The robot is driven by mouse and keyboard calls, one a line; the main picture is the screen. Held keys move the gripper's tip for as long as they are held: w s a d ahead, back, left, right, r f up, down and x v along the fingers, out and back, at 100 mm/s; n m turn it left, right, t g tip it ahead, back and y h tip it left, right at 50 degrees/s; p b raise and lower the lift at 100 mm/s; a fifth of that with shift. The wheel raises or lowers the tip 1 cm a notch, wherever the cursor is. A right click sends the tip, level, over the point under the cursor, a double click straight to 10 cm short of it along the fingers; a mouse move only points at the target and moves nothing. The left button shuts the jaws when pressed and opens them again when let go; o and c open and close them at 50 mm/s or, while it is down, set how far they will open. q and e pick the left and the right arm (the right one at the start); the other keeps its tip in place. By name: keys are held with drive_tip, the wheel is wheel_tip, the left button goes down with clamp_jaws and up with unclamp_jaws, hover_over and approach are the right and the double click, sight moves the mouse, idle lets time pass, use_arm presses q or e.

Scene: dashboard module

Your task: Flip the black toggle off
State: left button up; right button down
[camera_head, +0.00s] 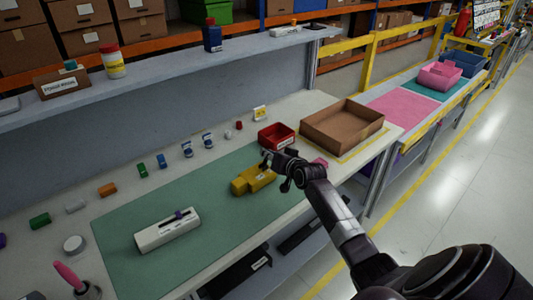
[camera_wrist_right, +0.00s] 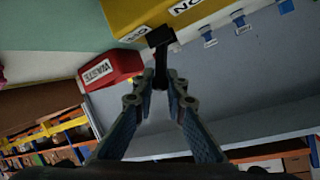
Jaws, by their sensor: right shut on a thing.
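The yellow dashboard module (camera_head: 252,181) sits on the green mat, and it also shows at the top of the right wrist view (camera_wrist_right: 150,12). It has white labels, one beside the black toggle (camera_wrist_right: 161,38). My right gripper (camera_head: 272,160) is at the module's far right side in the head view. In the right wrist view its fingers (camera_wrist_right: 161,80) are closed around the toggle's stem. Which way the toggle leans is hard to tell. My left gripper is not in view.
A red waste bin (camera_head: 276,136) stands close behind the gripper, and it shows in the wrist view (camera_wrist_right: 108,70). A cardboard box (camera_head: 342,126) is to its right. A white switch unit (camera_head: 167,229) lies on the green mat (camera_head: 215,190). Small parts line the bench's back.

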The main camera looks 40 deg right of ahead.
drive_tip(key=shift+d+f+m, duration=0.15)
drive_tip(key=shift+m, duration=0.15)
idle(0.4)
drive_tip(key=c, duration=1.9)
unclamp_jaws()
drive_tip(key=v, duration=1.2)
drive_tip(key=shift+d, duration=0.15)
